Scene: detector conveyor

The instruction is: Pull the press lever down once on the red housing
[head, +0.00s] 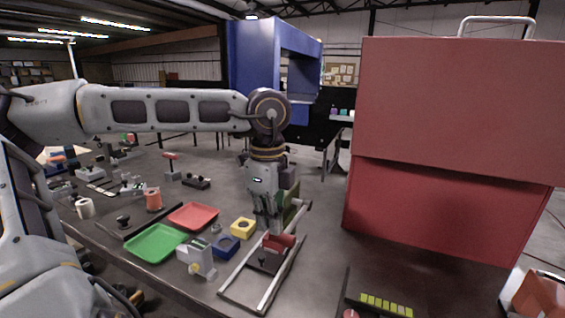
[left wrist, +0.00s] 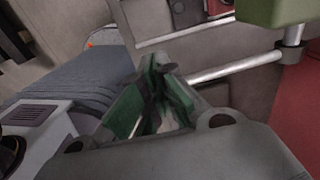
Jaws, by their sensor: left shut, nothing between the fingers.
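A large red box-shaped housing (head: 450,210) stands at the right in the head view, with a pale bar handle (head: 497,18) on top. A smaller red block (head: 280,241) sits on a metal rail frame (head: 238,290) on the table. I cannot tell which part is the press lever. My left gripper (head: 268,228) points down over the far end of the rail frame, shut and empty. In the left wrist view its fingers (left wrist: 160,105) are close together, near a metal bar (left wrist: 235,68) and a green block (left wrist: 272,10). My right gripper is out of view.
A green tray (head: 155,243), a red tray (head: 194,215), a yellow block (head: 242,228) and a blue block (head: 225,246) lie left of the gripper. A tall blue frame (head: 255,60) stands behind. Table between rail frame and red housing looks clear.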

